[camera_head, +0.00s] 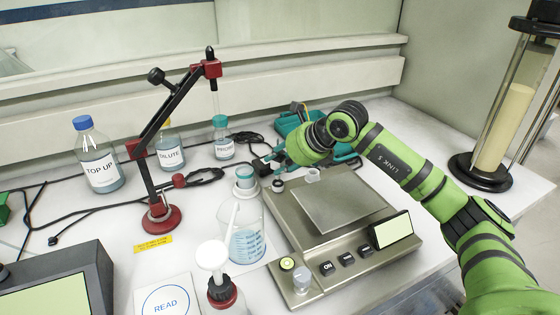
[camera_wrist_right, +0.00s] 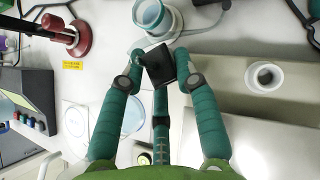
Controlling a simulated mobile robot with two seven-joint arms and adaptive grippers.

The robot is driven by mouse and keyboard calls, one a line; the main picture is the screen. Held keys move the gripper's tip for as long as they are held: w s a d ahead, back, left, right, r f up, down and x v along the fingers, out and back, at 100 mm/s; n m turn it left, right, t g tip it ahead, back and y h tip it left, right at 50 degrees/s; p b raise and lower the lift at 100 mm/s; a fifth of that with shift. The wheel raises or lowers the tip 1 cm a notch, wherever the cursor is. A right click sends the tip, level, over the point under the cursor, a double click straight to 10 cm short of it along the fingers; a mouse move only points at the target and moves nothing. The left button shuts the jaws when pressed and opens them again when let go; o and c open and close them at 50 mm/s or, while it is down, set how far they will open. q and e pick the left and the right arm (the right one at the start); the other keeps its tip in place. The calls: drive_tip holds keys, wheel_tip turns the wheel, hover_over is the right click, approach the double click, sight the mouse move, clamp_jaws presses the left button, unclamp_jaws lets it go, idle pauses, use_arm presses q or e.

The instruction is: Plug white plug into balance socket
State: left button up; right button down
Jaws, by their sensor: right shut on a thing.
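My right gripper (camera_head: 268,163) is at the back left corner of the silver balance (camera_head: 277,217), with its arm reaching in from the right. In the right wrist view its teal fingers (camera_wrist_right: 158,68) are shut on a black block (camera_wrist_right: 159,62). I cannot tell whether this block belongs to the white plug; no plainly white plug shows. The balance also fills the right of the wrist view (camera_wrist_right: 258,125). I cannot make out its socket for sure. My left gripper is not in view.
A conical flask (camera_head: 247,240) stands close left of the balance. A red-based stand (camera_head: 161,218) and several labelled bottles, including TOP UP (camera_head: 98,168), are farther left. Black cables (camera_head: 205,176) lie behind the flask. A glass column (camera_head: 497,120) stands at right.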

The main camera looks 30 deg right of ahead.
drive_tip(key=shift+f+b, duration=1.55)
drive_tip(key=shift+f, duration=0.15)
drive_tip(key=c, duration=0.8)
unclamp_jaws()
drive_tip(key=shift+c, duration=0.2)
drive_tip(key=v, duration=1.2)
drive_tip(key=shift+f, duration=0.1)
